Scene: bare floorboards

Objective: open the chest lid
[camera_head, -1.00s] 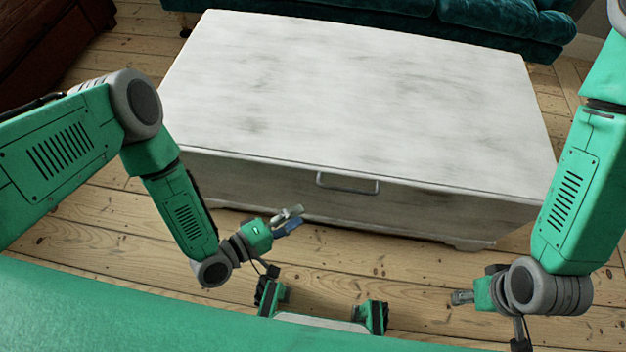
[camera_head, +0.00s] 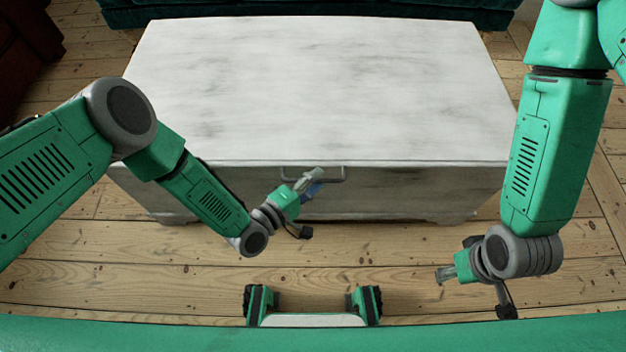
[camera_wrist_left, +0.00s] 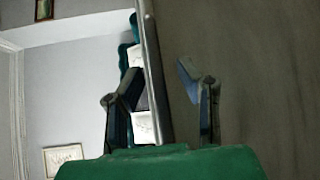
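A whitish-grey chest (camera_head: 320,85) stands straight ahead with its lid down. A thin metal handle (camera_head: 344,174) sits on its front, just below the lid edge.
A dark teal sofa (camera_head: 300,13) stands close behind the chest. A dark brown piece of furniture (camera_head: 25,45) is at the far left. Bare floorboards (camera_head: 150,260) lie free in front of the chest and on its right.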

